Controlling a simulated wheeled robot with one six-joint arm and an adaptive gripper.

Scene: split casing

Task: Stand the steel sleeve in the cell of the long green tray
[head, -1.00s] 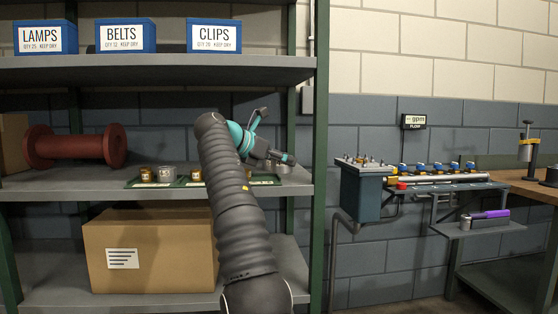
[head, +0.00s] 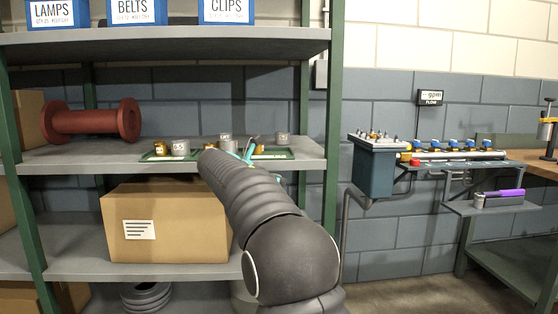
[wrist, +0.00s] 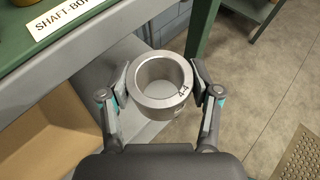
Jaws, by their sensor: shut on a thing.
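In the wrist view my gripper (wrist: 161,80) is shut on the steel sleeve (wrist: 158,103), a thick-walled open ring with dark digits on its rim. One finger presses each side. The long green tray (head: 273,155) lies on the middle shelf in the head view. Its edge (wrist: 95,32) and part of a white label show in the wrist view, left of the sleeve and apart from it. My arm hides the middle of the tray and most of my gripper in the head view.
Brass pieces (head: 160,149) and steel pieces (head: 181,148) stand in the tray's left and middle. A green shelf post (head: 333,120) rises right of the tray. A red spool (head: 90,122) lies left. A carton (head: 165,222) sits below.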

